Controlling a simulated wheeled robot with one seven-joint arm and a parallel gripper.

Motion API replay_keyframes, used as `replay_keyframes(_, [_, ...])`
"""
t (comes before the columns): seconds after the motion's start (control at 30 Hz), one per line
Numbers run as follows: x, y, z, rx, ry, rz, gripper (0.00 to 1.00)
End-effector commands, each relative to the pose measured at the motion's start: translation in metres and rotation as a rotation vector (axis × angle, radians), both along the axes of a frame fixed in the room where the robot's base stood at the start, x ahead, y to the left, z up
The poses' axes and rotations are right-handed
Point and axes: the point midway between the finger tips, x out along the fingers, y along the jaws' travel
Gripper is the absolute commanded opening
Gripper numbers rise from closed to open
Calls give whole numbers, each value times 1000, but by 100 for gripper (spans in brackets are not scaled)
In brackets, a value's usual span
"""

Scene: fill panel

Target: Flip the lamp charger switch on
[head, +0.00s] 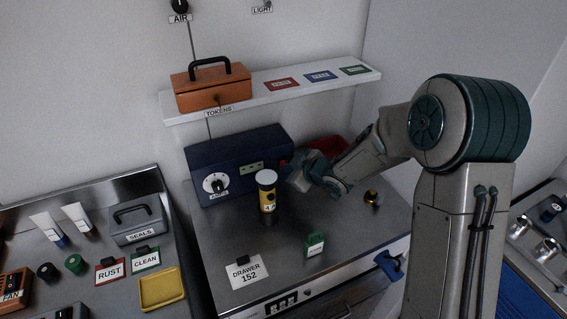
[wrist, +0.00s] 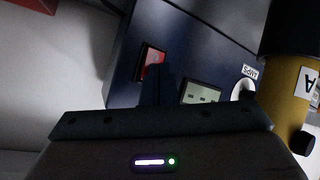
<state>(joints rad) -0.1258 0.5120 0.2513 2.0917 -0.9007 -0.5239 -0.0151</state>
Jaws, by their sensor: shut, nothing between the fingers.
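The lamp charger (head: 235,160) is a dark blue box at the back of the steel bench, with a dial labelled AMPS (head: 215,184) and a pale meter. In the wrist view its face (wrist: 190,55) shows a red rocker switch (wrist: 153,55) in a dark frame, left of the meter (wrist: 200,94). My gripper (wrist: 152,82) is shut and empty, its fingertips at the lower edge of the switch; I cannot tell whether they touch. In the head view my gripper (head: 291,178) is at the charger's right end and hides the switch. The switch's position is unclear.
A yellow and black lamp (head: 267,192) stands upright in front of the charger, close beside my gripper; it also shows in the wrist view (wrist: 288,95). A red bin (head: 328,147) and a brass knob (head: 372,197) are to the right. A shelf (head: 270,97) overhangs the bench.

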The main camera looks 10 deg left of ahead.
Motion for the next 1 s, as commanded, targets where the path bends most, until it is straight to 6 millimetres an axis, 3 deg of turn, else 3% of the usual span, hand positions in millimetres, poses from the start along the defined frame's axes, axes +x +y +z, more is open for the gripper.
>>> replay_keyframes(0.53, [2,2,0,1,0,0,0])
replay_keyframes(1.0, [-10,-8,-3,2,-1,1,0])
